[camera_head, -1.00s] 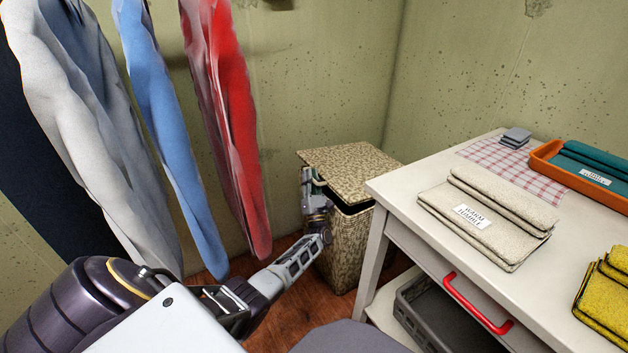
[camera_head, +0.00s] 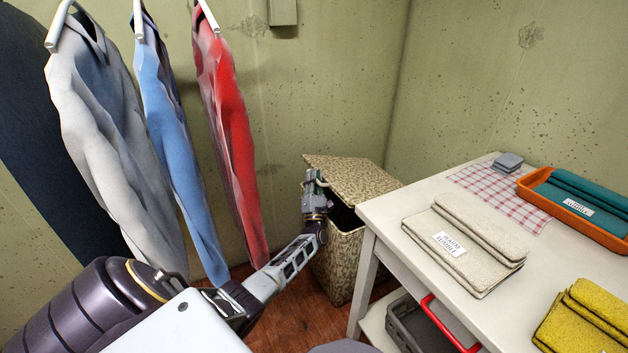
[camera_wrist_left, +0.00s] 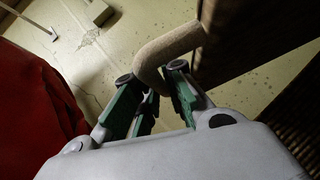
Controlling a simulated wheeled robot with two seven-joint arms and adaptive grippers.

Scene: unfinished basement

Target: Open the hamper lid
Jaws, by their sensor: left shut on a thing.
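The wicker hamper (camera_head: 338,262) stands in the corner with its speckled lid (camera_head: 358,179) tilted up. A dark gap shows between the lid's front edge and the body. My left gripper (camera_head: 310,182) is at the lid's front left edge. In the left wrist view my left gripper (camera_wrist_left: 158,92) is shut on the beige curved lid handle (camera_wrist_left: 172,52), which passes between the green-padded fingers. The inside of the hamper is dark. My right gripper is in neither view.
A white table (camera_head: 390,210) stands close on the hamper's right, holding folded cloths (camera_head: 468,240) and an orange tray (camera_head: 530,192). Grey, blue and red garments (camera_head: 230,130) hang at the left, near my left arm. A grey crate (camera_head: 405,325) sits under the table.

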